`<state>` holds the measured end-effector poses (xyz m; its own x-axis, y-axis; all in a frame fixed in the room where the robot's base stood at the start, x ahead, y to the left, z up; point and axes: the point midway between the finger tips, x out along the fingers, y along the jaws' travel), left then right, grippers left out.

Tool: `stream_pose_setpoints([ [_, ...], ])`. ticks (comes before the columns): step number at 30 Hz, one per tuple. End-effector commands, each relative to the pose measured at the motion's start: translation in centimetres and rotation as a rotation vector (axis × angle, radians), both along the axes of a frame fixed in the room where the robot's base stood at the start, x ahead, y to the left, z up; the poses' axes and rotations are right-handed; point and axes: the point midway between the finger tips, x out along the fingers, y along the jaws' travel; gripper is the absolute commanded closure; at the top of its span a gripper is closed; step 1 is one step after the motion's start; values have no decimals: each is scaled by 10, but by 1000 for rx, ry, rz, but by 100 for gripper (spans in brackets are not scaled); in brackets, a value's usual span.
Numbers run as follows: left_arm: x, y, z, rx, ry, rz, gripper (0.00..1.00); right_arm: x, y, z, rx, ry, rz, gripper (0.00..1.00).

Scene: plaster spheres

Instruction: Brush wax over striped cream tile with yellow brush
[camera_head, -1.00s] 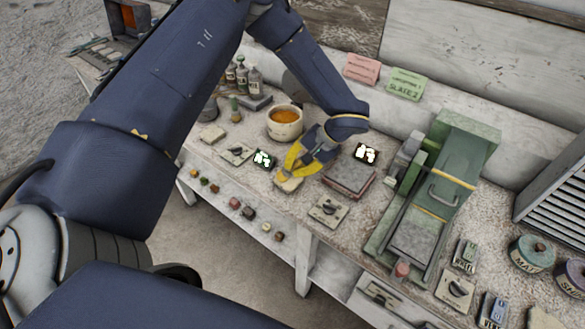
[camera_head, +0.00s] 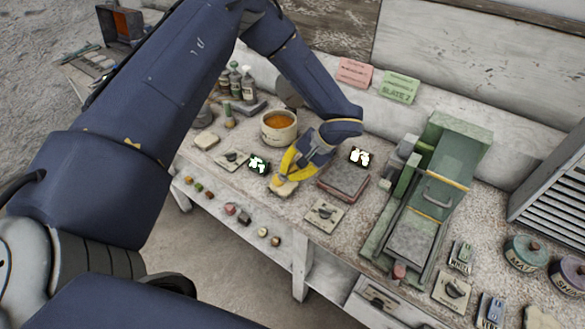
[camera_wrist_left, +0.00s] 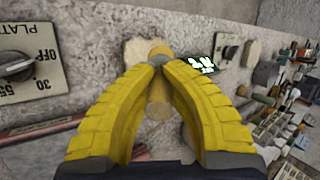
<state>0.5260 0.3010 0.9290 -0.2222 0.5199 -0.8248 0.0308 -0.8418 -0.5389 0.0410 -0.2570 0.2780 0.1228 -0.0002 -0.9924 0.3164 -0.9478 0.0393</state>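My left gripper (camera_head: 288,166) has yellow fingers and is low over the bench. It is shut on the yellow brush, whose round handle (camera_wrist_left: 158,106) shows between the fingers in the left wrist view. A cream tile (camera_head: 287,190) lies on the bench right under the brush; it also shows behind the fingertips in the left wrist view (camera_wrist_left: 136,50). I cannot make out its stripes or whether the bristles touch it. A pale pot of orange wax (camera_head: 279,120) stands just behind the gripper. My right gripper is out of view.
Another cream tile (camera_head: 206,140) lies to the left. Dial plates (camera_head: 324,214) and small lit displays (camera_head: 259,164) surround the work spot. A flat grey-topped block (camera_head: 343,182) sits close to the right, with a green press (camera_head: 437,185) beyond. Bottles (camera_head: 247,84) stand at the back.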

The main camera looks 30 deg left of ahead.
Motion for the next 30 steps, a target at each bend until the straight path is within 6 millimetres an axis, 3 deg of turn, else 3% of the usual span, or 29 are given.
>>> stream_pose_setpoints([
  [18, -23, 2, -1, 0, 1, 0, 100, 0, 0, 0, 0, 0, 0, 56],
  [30, -6, 1, 0, 0, -1, 1, 100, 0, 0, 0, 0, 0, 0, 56],
])
